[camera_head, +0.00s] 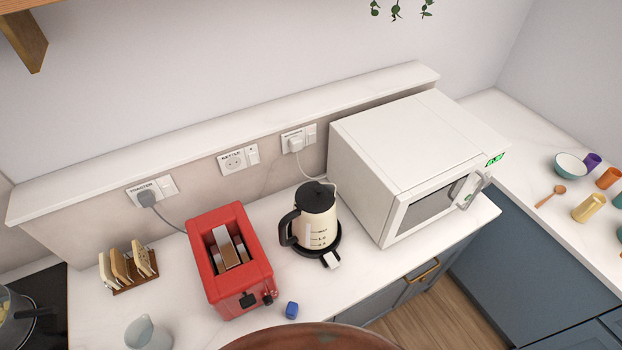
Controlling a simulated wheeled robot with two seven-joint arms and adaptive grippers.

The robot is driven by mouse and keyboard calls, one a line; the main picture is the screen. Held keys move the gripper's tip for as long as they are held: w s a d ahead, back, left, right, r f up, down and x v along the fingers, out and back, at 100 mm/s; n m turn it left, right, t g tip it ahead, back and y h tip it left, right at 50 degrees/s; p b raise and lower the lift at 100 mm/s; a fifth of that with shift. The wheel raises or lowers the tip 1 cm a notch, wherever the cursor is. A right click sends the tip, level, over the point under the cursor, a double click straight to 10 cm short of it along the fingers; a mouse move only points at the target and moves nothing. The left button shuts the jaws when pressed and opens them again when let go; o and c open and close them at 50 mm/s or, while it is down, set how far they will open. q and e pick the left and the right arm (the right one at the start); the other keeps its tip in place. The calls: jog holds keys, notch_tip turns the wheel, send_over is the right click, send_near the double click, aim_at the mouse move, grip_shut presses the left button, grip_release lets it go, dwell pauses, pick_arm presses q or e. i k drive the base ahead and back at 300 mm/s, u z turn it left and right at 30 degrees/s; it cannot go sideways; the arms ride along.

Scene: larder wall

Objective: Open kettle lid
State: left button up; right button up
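The kettle (317,222) stands upright on its round black base (317,251) in the middle of the counter, in the head view. Its body is cream with dark level marks. Its black handle (287,229) is on the left side. Its black lid (315,194) sits on top and looks closed. A small white piece (332,260) is at the front of the base. Neither of my grippers is in view.
A red toaster (229,262) stands left of the kettle and a white microwave (410,160) right of it. A small blue block (291,310) lies in front. A toast rack (128,267) is at the left. A brown rounded edge (310,340) shows at the bottom.

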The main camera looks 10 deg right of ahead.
aim_at(312, 197)
jog(key=u, duration=0.05)
jog(key=k, duration=1)
jog(key=u, duration=0.9)
jog(key=i, duration=0.7)
jog(key=z, duration=0.85)
